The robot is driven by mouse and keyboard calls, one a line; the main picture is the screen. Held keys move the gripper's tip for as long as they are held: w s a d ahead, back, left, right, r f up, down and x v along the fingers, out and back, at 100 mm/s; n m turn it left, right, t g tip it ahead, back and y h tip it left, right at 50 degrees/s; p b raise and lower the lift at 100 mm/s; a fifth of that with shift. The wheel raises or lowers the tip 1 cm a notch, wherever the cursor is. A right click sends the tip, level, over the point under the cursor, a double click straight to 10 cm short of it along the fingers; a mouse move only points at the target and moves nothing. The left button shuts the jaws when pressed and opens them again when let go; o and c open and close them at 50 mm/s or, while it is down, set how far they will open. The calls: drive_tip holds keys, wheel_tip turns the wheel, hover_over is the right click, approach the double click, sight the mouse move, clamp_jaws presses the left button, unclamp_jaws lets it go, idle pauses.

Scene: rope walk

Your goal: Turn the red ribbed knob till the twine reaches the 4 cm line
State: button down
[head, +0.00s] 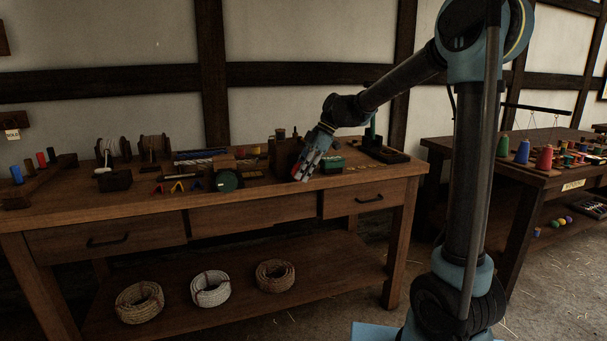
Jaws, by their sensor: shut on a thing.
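My gripper (302,172) reaches down over the front right part of the bench. It is shut at the front of a dark wooden block (281,158). A small patch of red shows at the fingertips, where the fingers close on the red ribbed knob. The fingers hide most of the knob, so its ribs and turn cannot be made out. The twine and the 4 cm line cannot be made out from this far view.
The wooden bench (120,209) carries a green round piece (227,180), small coloured hooks, spools and a peg rack at left. A green box (331,163) stands close right of my gripper. Rope coils (210,289) lie on the lower shelf. Another table with coloured cones (544,158) stands at right.

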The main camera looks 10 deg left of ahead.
drive_tip(key=g+y, duration=0.2)
drive_tip(key=y, duration=0.1)
drive_tip(key=shift+w, duration=0.4)
drive_tip(key=g+y, duration=0.1)
drive_tip(key=y, duration=0.2)
drive_tip(key=shift+f+g, duration=0.1)
drive_tip(key=shift+g, duration=0.3)
drive_tip(key=g+y, duration=0.2)
drive_tip(key=y, duration=0.3)
drive_tip(key=shift+g, duration=0.4)
drive_tip(key=c, duration=1.7)
unclamp_jaws()
drive_tip(key=shift+s, duration=0.1)
drive_tip(key=shift+f, duration=0.1)
